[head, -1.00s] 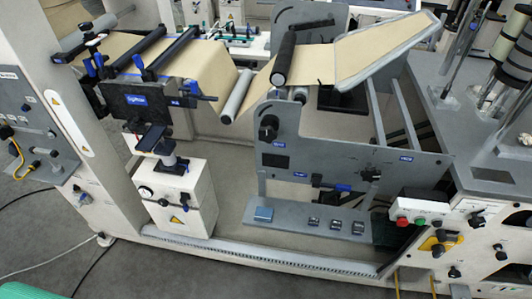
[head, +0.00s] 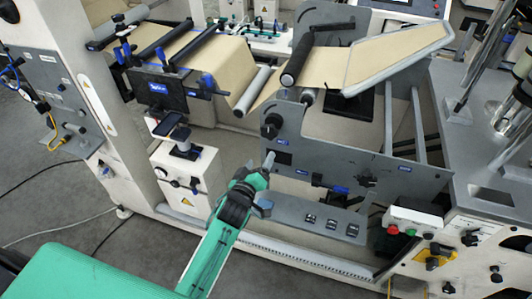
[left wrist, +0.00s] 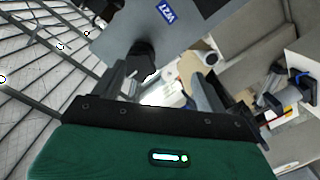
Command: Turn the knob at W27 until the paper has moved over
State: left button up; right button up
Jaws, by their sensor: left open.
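The black knob (head: 270,126) sits on the left part of the grey side plate (head: 345,165), under the rollers. In the left wrist view the blue W27 label (left wrist: 167,12) is on the plate beside a black knob (left wrist: 143,62). My left gripper (head: 267,161) is just below the knob in the head view. In the left wrist view its open fingers (left wrist: 162,88) point toward the plate, with the knob beyond the left finger; I cannot tell whether they touch. The brown paper (head: 328,66) runs over the rollers to a slanted board. My right gripper is out of view.
A white box (head: 188,180) with a black top fitting stands left of my left gripper. A button box (head: 412,220) with red and green buttons is at the right. A grey ledge (head: 310,215) with small switches lies below the plate.

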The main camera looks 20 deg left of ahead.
aim_at(268, 134)
pick_arm(q)
jog(key=shift+n+t, duration=0.3)
jog(key=shift+t, duration=0.1)
jog(key=w+r, duration=0.1)
jog(key=w, duration=0.1)
jog(key=w+r+b, duration=0.1)
jog(key=w, duration=0.2)
jog(key=w+r+b, duration=0.1)
jog(key=w+r, duration=0.1)
jog(key=w, duration=0.1)
jog(key=shift+w+d, duration=0.2)
jog(key=shift+w, duration=0.05)
jog(key=shift+w+b, duration=0.3)
jog(key=shift+w, duration=0.5)
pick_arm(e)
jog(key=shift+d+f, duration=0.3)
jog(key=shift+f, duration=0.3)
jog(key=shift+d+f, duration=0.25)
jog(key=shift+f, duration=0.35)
pick_arm(q)
jog(key=shift+c, duration=0.4)
